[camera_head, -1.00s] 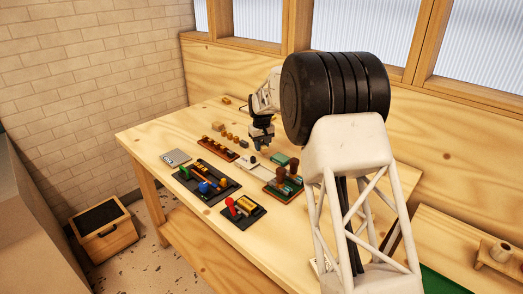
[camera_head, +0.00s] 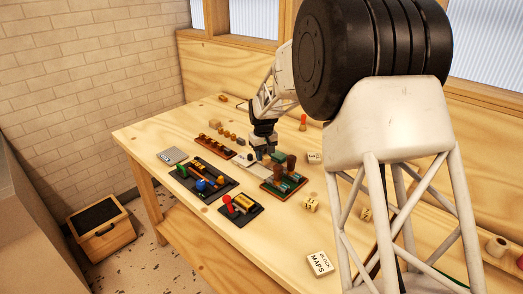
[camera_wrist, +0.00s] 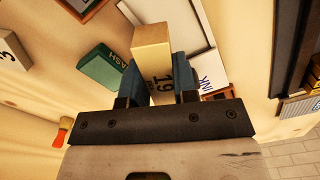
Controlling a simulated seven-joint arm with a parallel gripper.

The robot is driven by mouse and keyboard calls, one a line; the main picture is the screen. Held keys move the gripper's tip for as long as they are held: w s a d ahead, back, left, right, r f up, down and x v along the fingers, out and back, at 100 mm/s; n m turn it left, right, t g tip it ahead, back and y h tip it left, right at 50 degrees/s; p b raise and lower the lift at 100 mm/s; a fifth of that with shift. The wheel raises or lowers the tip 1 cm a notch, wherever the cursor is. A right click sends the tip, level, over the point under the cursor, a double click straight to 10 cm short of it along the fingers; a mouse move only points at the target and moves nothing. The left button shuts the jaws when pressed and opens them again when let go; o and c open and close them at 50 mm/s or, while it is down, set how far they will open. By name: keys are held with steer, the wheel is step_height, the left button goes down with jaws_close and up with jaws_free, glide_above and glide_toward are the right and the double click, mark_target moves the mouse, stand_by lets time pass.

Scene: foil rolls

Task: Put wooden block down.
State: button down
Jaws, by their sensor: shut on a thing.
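The wooden block (camera_wrist: 152,46) is a pale, upright-looking piece with "19" printed on its side, seen in the wrist view. My gripper (camera_wrist: 160,75) is shut on it, with a blue-grey finger on each side. In the head view my gripper (camera_head: 262,148) is low over the middle of the table, between the tool trays and the back row of pieces. The block is too small and hidden there to make out. I cannot tell whether its lower end touches the surface.
A white panel with a dark frame (camera_wrist: 203,38) lies beneath the block. A green block (camera_wrist: 104,67) is just left of it. On the table (camera_head: 150,135) are dark trays (camera_head: 213,192), a rack with brown knobs (camera_head: 268,188) and a "MAPS" block (camera_head: 319,264).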

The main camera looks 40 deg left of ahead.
steer(key=shift+s+d+r, duration=0.1)
steer(key=shift+s+d, duration=0.7)
steer(key=shift+d, duration=0.2)
steer(key=shift+s+d+r, duration=0.1)
steer(key=shift+s+d, duration=0.65)
steer(key=shift+d, duration=0.25)
steer(key=shift+r, duration=0.1)
